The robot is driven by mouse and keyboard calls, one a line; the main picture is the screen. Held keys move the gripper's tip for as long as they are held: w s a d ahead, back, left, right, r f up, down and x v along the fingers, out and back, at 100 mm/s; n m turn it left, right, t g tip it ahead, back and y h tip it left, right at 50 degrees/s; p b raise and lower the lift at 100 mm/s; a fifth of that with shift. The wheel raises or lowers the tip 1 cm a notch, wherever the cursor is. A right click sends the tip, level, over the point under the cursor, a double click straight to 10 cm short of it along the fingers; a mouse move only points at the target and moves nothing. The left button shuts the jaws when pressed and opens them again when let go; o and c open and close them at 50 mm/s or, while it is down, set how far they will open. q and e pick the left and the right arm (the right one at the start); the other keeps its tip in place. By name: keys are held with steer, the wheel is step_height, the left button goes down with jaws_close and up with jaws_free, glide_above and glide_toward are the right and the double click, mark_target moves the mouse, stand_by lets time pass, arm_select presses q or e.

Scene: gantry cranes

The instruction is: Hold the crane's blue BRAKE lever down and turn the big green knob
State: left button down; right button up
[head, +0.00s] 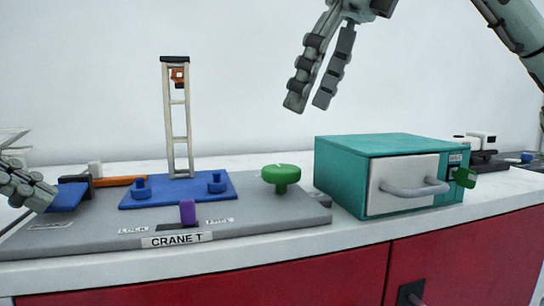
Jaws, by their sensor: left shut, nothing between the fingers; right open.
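The crane's grey base (270,223), labelled CRANE T, lies on the white counter. The blue lever (68,197) is at its left end. My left gripper (48,195) is shut and empty, with its fingertips at the lever's left edge; I cannot tell whether they press on it. The big green knob (281,176) stands upright on the base's right part. My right gripper (309,104) is open and empty, pointing down in the air above and slightly right of the knob. Nothing touches the knob.
A teal box (340,180) with a grey handle (412,188) and a small green knob (466,178) stands close right of the base. The crane tower (168,125) rises from a blue plate (150,203). A purple lever (187,212) stands between LOCK and FREE.

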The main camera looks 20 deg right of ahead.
mark_target(283, 168)
steer(key=x, duration=0.9)
steer(key=shift+w+a+f, duration=0.1)
steer(key=shift+f, duration=0.2)
steer(key=c, duration=1.2)
